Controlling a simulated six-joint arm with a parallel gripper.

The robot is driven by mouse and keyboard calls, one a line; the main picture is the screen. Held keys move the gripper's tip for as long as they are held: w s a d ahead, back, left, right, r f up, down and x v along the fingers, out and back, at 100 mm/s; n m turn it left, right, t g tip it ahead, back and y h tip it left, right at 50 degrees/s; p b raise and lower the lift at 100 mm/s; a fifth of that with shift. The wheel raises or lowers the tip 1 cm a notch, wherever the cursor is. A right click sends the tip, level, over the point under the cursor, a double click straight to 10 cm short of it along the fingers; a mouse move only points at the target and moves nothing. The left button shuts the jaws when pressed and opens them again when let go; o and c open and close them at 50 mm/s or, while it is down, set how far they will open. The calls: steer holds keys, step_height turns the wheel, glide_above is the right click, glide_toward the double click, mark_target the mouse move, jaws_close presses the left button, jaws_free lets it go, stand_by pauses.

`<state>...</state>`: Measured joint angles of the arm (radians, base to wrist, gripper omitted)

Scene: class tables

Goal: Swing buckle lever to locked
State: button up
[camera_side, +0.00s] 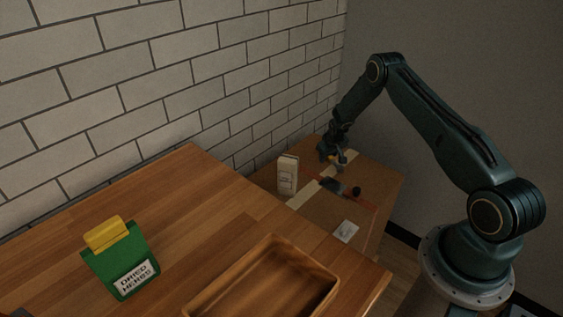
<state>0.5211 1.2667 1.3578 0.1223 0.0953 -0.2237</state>
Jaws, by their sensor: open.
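A small dark buckle (331,185) sits on the lower wooden surface at the back, where a pale strap and a thin red strap cross. A short piece ending in a dark round knob (356,191) lies at its right; it looks like the lever, but its exact angle is too small to tell. My gripper (338,163) is open, points down, and is just behind and above the buckle. It looks apart from the knob. Whether a fingertip touches the buckle cannot be told at this size.
A pale carton (287,175) stands left of the buckle, close to the pale strap (302,199). A white card (345,232) lies in front. A larger table (190,200) nearer holds a green herb packet (122,264) and a wooden tray (207,290). A brick wall bounds the back left.

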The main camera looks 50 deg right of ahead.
steer(key=v, duration=1.3)
steer(key=shift+r, duration=0.35)
steer(key=shift+s+a, duration=0.1)
steer(key=shift+s, duration=0.05)
steer(key=s+a+r+n+t+y, duration=0.1)
steer(key=s+a+r, duration=0.3)
steer(key=a+r, duration=0.6)
steer(key=s+a+r+y, duration=0.1)
steer(key=s+a+r, duration=0.2)
steer(key=a+r, duration=0.8)
steer(key=s+a+r+n, duration=0.1)
steer(key=s+a+r, duration=0.1)
steer(key=s, duration=0.5)
steer(key=s+a+r+n+y, duration=0.1)
steer(key=s+a+r, duration=0.2)
steer(key=s+r, duration=0.2)
steer(key=s+a+r+t, duration=0.1)
steer(key=s+a+r, duration=0.2)
steer(key=s, duration=0.8)
steer(key=shift+s+a+r+n+y, duration=0.2)
steer(key=shift+r+n+y, duration=0.1)
steer(key=shift+n, duration=0.1)
